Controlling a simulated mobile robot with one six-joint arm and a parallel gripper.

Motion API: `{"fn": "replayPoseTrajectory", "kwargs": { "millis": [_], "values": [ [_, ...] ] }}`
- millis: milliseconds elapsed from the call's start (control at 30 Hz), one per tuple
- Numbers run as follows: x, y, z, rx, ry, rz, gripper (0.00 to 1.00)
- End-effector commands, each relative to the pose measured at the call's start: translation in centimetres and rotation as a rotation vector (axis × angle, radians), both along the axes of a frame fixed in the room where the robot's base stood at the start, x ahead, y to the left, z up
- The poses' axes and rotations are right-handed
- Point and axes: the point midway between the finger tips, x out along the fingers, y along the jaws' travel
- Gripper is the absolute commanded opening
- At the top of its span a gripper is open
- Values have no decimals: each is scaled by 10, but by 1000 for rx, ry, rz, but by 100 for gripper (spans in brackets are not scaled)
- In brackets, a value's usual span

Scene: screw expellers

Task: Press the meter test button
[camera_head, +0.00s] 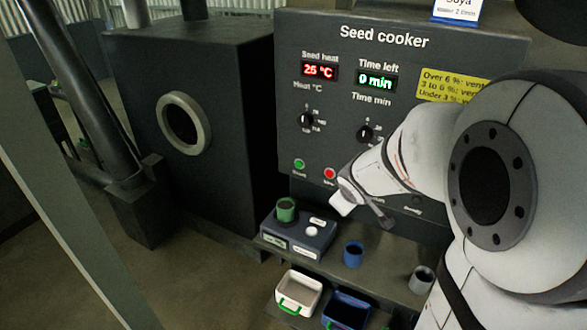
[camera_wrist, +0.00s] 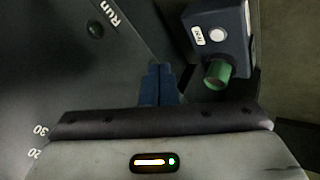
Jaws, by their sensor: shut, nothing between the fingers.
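The meter (camera_head: 298,238) is a dark grey box on a shelf below the seed cooker panel, with a green cup (camera_head: 287,211) on top. In the wrist view the meter (camera_wrist: 238,35) is at the upper right. Its round white button (camera_wrist: 217,35) sits beside a white label (camera_wrist: 198,36) that seems to read Test. The green cup (camera_wrist: 217,73) is just below the button there. My gripper (camera_wrist: 158,70) is shut and empty, with its dark fingers left of the meter and apart from the button. In the head view my wrist is above and right of the meter.
The seed cooker panel (camera_head: 405,110) stands behind my arm, with displays, knobs, a green button (camera_head: 299,164) and a red button (camera_head: 330,173). A blue cup (camera_head: 353,253) and a grey cup (camera_head: 422,280) stand right of the meter. A white bin (camera_head: 284,302) and a blue bin (camera_head: 347,310) are below.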

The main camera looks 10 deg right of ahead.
Motion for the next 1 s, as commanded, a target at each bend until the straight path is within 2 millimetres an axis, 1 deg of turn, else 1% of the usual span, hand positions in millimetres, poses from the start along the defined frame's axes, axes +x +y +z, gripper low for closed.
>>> {"fn": "replayPoseTrajectory", "kwargs": {
  "millis": [33,100,167,200,267,400,500,633,1000],
  "values": [
    [21,0,-1,-22,-13,95,0],
    [46,7,-10,-36,-39,243,0],
    [63,15,-19,-43,-67,364,0],
    [70,22,-27,-37,-75,444,0],
    [76,32,-38,-19,-85,554,0],
    [78,52,-58,35,-100,740,0],
    [77,60,-66,63,-107,812,0],
    [75,64,-70,75,-109,845,0],
    [75,64,-72,74,-109,843,0]
  ]
}}
